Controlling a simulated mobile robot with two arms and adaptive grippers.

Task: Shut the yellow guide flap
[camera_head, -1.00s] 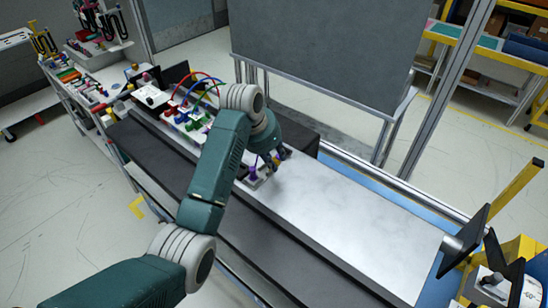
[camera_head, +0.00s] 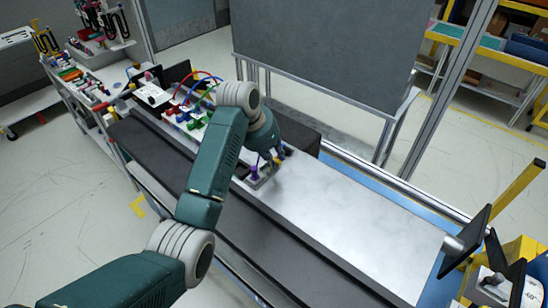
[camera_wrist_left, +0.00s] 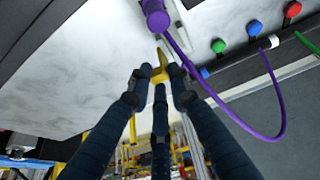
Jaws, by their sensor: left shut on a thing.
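The yellow guide flap (camera_wrist_left: 160,73) shows in the left wrist view as a small yellow piece between my fingertips, next to a purple plug (camera_wrist_left: 156,18). My left gripper (camera_wrist_left: 158,82) is shut on the flap, with dark fingers on both sides of it. In the head view my left gripper (camera_head: 275,160) is low over the dashboard module, just right of the purple plug (camera_head: 254,172). The flap is mostly hidden there by the fingers, so its angle is hard to tell. My right gripper is not in view.
Red, blue and green cables (camera_head: 200,84) arch over coloured connectors left of my left arm. A purple cable (camera_wrist_left: 235,125) loops beside the fingers in the wrist view. The bright metal worktop (camera_head: 350,220) is clear to the right. A grey panel (camera_head: 325,50) stands behind.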

